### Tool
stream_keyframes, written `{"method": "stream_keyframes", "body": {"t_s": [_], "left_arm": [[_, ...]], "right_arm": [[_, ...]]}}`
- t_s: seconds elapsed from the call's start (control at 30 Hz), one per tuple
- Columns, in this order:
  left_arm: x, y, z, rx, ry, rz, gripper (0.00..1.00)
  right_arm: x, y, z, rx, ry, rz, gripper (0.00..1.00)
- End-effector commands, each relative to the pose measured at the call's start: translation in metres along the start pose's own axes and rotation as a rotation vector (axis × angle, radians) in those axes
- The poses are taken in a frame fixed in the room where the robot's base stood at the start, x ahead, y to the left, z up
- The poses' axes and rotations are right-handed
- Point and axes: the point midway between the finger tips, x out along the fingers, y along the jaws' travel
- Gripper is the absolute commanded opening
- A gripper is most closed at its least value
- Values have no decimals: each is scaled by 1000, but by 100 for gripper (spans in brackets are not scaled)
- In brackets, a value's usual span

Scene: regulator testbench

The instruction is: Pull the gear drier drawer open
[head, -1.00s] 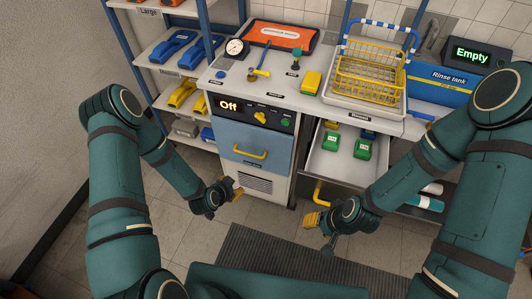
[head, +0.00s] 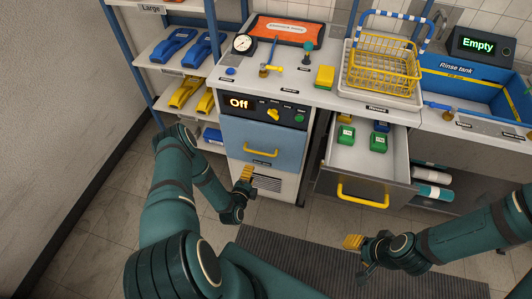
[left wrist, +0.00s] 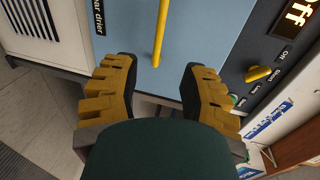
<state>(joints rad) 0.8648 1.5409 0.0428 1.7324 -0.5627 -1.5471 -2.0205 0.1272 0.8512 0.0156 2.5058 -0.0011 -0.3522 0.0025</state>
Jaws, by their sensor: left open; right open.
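The gear drier drawer (head: 285,153) has a blue front and sits shut in the white cabinet under the Off display. Its yellow bar handle (head: 262,153) runs across the front. My left gripper (head: 245,177) is open and empty, just below and left of the handle in the head view. In the left wrist view the handle (left wrist: 161,30) lies ahead, between the two open fingers (left wrist: 158,82) in the picture. I see no contact. My right gripper (head: 354,242) is open and empty, low in front of the right-hand drawer.
A grey drawer (head: 330,183) on the right stands open with green, yellow and blue parts inside. A wire basket (head: 385,70) and the rinse tank (head: 455,85) stand on the counter. A shelf rack (head: 165,70) stands left. A dark mat (head: 310,262) lies on the floor.

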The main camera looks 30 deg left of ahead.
Motion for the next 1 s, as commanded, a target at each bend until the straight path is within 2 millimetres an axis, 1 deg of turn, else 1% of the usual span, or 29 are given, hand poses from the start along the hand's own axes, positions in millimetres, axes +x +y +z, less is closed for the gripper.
{"method": "stream_keyframes", "body": {"t_s": [0.17, 0.5, 0.7, 0.83, 1.0], "left_arm": [[20, 0, 0, 1, -1, -4, 43], [86, 2, 1, -1, -3, -3, 43], [118, 2, 0, -2, -1, -1, 43], [130, 1, 0, -2, -1, 0, 43], [136, 0, 0, -1, 0, 1, 43]], "right_arm": [[6, 2, -1, 0, 3, 0, 47], [24, 9, -2, -1, 12, 1, 47], [33, 12, -4, -2, 17, 1, 47], [36, 14, -4, -2, 19, 1, 47], [37, 14, -5, -3, 20, 1, 47]]}}
